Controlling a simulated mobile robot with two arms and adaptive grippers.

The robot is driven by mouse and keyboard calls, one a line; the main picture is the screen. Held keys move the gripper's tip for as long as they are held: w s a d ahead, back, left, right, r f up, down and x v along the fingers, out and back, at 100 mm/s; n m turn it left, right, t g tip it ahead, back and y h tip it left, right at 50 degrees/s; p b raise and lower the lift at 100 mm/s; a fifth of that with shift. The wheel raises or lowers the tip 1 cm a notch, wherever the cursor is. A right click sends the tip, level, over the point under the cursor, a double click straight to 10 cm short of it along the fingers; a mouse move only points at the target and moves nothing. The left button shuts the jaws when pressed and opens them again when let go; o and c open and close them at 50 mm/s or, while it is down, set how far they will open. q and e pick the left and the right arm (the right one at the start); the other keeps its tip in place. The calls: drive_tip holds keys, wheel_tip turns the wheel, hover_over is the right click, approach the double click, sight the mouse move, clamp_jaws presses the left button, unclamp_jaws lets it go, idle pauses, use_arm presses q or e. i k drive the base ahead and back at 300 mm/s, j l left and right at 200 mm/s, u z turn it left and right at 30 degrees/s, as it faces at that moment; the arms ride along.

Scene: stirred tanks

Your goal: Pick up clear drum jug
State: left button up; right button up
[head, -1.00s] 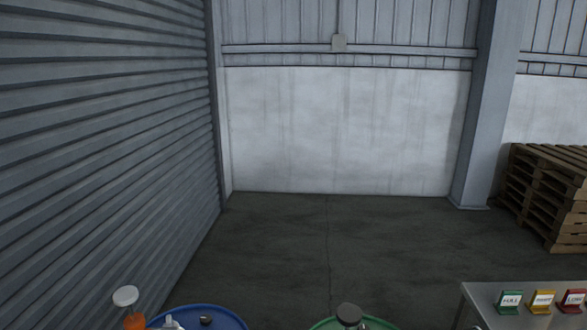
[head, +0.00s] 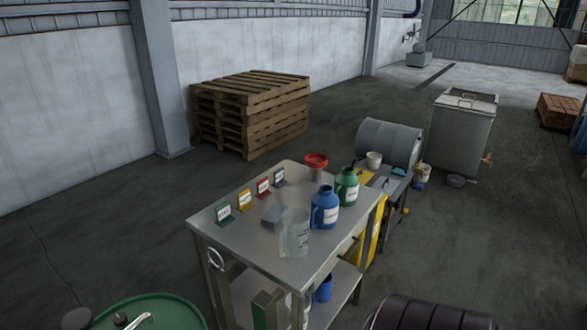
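A clear jug (head: 294,236) stands upright on the near part of the metal table (head: 225,243), in front of a blue jug (head: 324,208). It is see-through, with a pale label low on its side. I cannot tell whether this is the jug that the task calls the clear drum jug. Neither of my grippers shows in the head view.
A green jug (head: 347,186), a red funnel (head: 316,164) and several small coloured signs (head: 223,212) share the table. A green drum (head: 178,309) is at lower left, a dark ribbed drum (head: 420,315) at lower right. Pallets (head: 250,110) stand behind. Open floor lies right.

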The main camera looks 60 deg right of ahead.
sight(294, 238)
drive_tip(key=z, duration=1.8)
drive_tip(key=i+l+u, duration=0.1)
drive_tip(key=l+u, duration=0.55)
drive_tip(key=u, duration=0.2)
drive_tip(key=l+u, duration=0.15)
drive_tip(key=l, duration=0.8)
drive_tip(key=l+u, duration=0.15)
drive_tip(key=l, duration=0.8)
drive_tip(key=k+l+u, duration=0.1)
drive_tip(key=l, duration=0.85)
